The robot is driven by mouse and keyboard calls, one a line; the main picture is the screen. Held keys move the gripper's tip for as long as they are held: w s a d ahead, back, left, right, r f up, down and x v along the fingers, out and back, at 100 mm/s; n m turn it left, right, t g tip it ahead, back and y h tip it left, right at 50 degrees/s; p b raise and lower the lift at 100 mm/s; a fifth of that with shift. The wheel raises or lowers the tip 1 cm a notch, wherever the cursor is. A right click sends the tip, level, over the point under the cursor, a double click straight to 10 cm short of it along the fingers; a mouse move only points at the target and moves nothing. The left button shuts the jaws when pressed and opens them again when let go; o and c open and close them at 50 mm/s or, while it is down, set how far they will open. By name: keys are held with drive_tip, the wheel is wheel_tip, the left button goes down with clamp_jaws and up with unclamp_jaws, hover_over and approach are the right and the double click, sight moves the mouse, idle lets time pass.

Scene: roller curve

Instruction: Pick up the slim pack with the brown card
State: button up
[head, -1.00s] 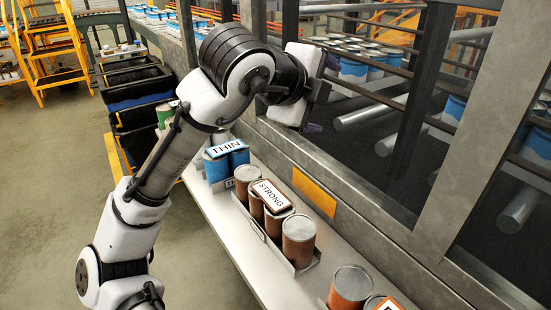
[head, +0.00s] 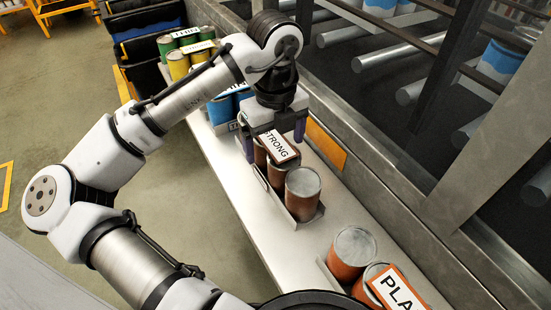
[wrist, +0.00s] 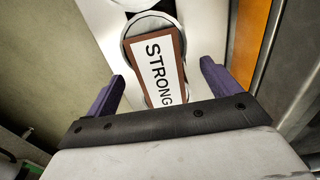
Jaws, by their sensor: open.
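The slim pack with the brown card (head: 280,147) is marked STRONG and lies on top of brown cans in a tray on the white shelf. It also shows in the wrist view (wrist: 161,66), its lettering running down toward my gripper. My gripper (head: 273,143) is above the pack, open, with its purple fingers pointing down. In the wrist view my gripper's fingers (wrist: 161,85) stand apart on the left and right of the pack, with nothing held between them. Part of the pack is hidden by my gripper in the head view.
A brown can (head: 303,192) stands in the same tray, just in front of the pack. Orange cans (head: 351,254) with a PLA-marked pack (head: 396,288) stand nearer. Blue cans (head: 221,108) and yellow cans (head: 178,64) are behind. A grey wall with an orange plate (head: 326,143) borders the shelf's right side.

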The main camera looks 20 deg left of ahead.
drive_tip(key=shift+w+f+p, duration=0.1)
drive_tip(key=shift+f+p, duration=0.5)
drive_tip(key=shift+f, duration=2.15)
drive_tip(key=shift+r, duration=0.1)
clamp_jaws()
